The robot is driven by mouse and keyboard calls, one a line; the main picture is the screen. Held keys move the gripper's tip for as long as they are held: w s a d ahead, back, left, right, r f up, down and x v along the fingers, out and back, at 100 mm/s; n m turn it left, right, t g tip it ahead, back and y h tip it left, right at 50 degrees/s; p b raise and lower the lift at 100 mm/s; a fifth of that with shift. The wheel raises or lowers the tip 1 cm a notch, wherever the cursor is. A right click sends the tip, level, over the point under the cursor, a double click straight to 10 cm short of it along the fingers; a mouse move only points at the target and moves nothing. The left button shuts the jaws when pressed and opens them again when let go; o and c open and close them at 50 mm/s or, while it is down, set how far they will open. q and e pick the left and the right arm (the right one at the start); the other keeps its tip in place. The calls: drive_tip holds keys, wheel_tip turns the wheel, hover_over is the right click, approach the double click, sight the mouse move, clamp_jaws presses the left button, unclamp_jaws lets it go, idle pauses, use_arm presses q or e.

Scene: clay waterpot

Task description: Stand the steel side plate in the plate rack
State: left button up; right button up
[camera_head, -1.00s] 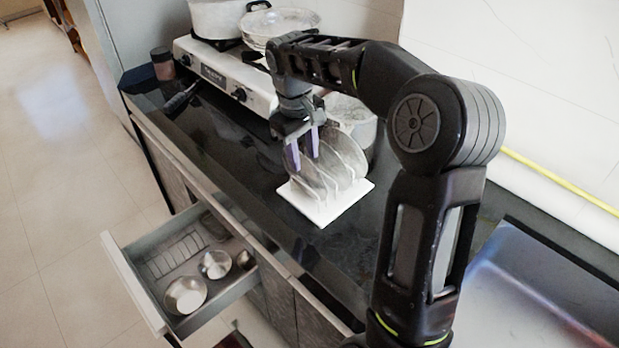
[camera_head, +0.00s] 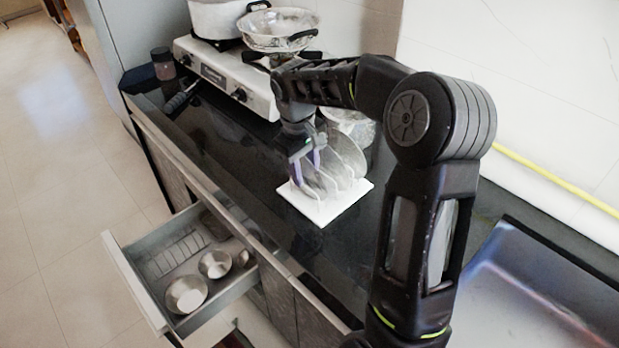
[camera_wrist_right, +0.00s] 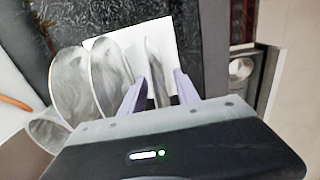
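The plate rack (camera_head: 325,211) is a white square base on the dark counter, with several round plates standing in it, tilted and close together. A thin steel plate (camera_wrist_right: 154,68) stands nearly edge-on between the purple fingers of my right gripper (camera_head: 307,168). The fingers are apart, with the plate between them; they also show in the right wrist view (camera_wrist_right: 160,88). I cannot tell which of the standing plates is the side plate, nor whether its lower edge sits fully in a slot. My left gripper is out of view.
A gas stove (camera_head: 225,76) with a pot (camera_head: 214,20) and a pan (camera_head: 280,32) stands behind the rack. An open drawer (camera_head: 135,283) with metal bowls (camera_head: 186,294) juts out at front left. A sink (camera_head: 535,300) is at right. Counter left of the rack is clear.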

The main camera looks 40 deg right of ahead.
drive_tip(key=shift+c, duration=0.4)
clamp_jaws()
idle(0.4)
